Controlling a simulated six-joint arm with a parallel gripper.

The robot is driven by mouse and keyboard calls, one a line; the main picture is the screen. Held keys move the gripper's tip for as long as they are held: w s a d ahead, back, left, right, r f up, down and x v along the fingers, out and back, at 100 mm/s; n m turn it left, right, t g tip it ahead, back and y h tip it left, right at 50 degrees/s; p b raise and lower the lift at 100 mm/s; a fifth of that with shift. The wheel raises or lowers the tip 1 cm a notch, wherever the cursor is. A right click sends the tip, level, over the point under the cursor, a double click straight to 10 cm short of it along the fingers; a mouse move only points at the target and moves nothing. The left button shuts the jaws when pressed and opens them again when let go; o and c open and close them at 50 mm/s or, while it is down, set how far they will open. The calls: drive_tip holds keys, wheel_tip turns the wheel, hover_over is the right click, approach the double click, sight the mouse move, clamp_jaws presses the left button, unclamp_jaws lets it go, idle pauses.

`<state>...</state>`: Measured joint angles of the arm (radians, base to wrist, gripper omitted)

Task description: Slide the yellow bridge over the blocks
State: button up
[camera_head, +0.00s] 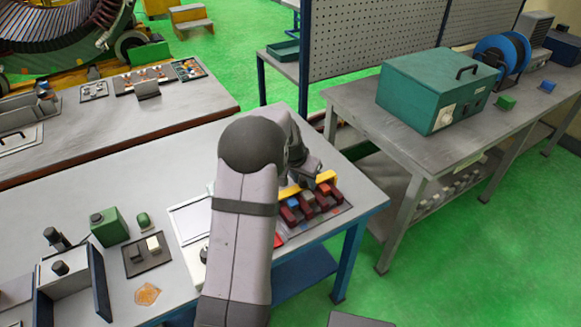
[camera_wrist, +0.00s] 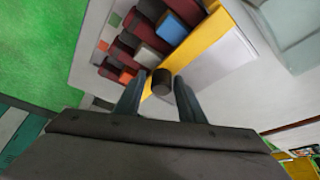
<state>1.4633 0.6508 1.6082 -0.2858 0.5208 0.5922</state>
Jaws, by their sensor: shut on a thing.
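The yellow bridge (camera_head: 322,178) is a long bar along the back edge of the block tray; it also runs diagonally through the wrist view (camera_wrist: 206,39). A dark round knob (camera_wrist: 162,82) sits on it. My gripper (camera_wrist: 160,86) has a finger on each side of this knob and is shut on it. In the head view my gripper (camera_head: 306,174) is partly hidden by my arm. Whether the bridge touches the blocks is unclear.
A flat tray with small coloured squares lies under the blocks, near the table's right edge. A white panel (camera_wrist: 232,55) lies beside the bridge. A green box (camera_head: 109,227) and a dark plate (camera_head: 135,262) stand at the left. A teal case (camera_head: 425,90) is on another bench.

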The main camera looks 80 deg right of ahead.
sight(309, 193)
drive_tip(key=shift+s+a+f, duration=0.2)
drive_tip(key=shift+s+a, duration=0.25)
drive_tip(key=shift+a, duration=0.15)
drive_tip(key=shift+s+a+f, duration=0.15)
drive_tip(key=shift+s+a, duration=0.3)
drive_tip(key=shift+a, duration=0.1)
drive_tip(key=o, duration=0.5)
drive_tip(key=shift+d, duration=0.1)
drive_tip(key=shift+r, duration=0.1)
drive_tip(key=shift+r, duration=0.1)
drive_tip(key=shift+d+r+p, duration=0.1)
drive_tip(key=shift+r+p, duration=0.25)
drive_tip(key=shift+r, duration=0.3)
drive_tip(key=shift+r+p, duration=1.6)
drive_tip(key=shift+r, duration=0.85)
